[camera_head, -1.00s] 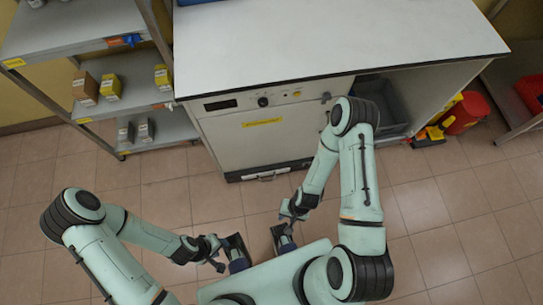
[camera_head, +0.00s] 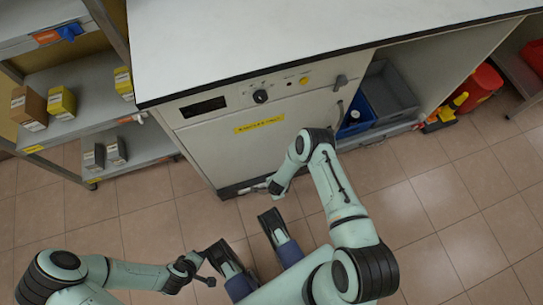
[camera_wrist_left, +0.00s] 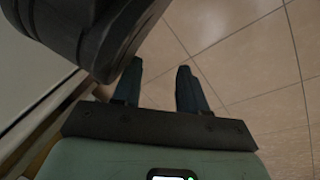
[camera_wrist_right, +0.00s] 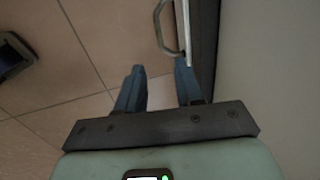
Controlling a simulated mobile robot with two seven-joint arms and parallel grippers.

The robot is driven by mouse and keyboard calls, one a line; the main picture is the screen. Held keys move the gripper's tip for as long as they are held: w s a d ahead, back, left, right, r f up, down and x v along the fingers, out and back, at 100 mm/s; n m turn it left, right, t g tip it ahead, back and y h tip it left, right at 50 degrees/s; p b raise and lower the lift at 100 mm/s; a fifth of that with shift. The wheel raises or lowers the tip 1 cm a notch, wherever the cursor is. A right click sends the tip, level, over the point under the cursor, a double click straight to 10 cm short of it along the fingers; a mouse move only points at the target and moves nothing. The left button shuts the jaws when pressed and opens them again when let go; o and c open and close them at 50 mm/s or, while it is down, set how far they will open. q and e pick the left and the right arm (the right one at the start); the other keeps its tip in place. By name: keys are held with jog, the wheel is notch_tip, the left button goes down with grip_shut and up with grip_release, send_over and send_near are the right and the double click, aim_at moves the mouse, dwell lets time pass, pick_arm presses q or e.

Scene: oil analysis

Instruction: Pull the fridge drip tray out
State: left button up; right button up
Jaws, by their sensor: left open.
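The white fridge (camera_head: 240,150) stands under the worktop, with a yellow label and a knob. The drip tray (camera_head: 236,189) is a low dark-edged strip at its bottom front, shut in; the right arm partly covers it. Its metal handle (camera_wrist_right: 166,35) shows in the right wrist view. My right gripper (camera_wrist_right: 158,75) is open and low by the fridge base. Its fingertips are close to the handle, one overlapping its near end; contact cannot be told. My left gripper (camera_wrist_left: 157,75) is open and empty above the floor, away from the fridge.
A shelf with small boxes (camera_head: 61,102) stands left. Right of the fridge, grey and blue crates (camera_head: 388,92) sit in an open bay, with a red container (camera_head: 480,86) beyond. My own dark base parts lie between the arms. Floor at right is clear.

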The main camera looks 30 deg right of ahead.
pick_arm(q)
jog(key=s+a+f+g+b, duration=0.1)
jog(key=s+f+g+b, duration=0.2)
jog(key=s, duration=0.5)
notch_tip(320, 180, down, 3)
jog(key=shift+s+r+n+b, duration=0.2)
jog(key=shift+s+n+b, duration=0.1)
jog(key=shift+s+b, duration=0.15)
pick_arm(e)
notch_tip(320, 180, down, 9)
jog(key=w, duration=0.1)
jog(key=shift+w+d+f, duration=0.15)
jog(key=shift+w+d, duration=0.05)
jog(key=shift+w, duration=0.2)
pick_arm(q)
jog(key=shift+w, duration=0.1)
pick_arm(e)
grip_shut()
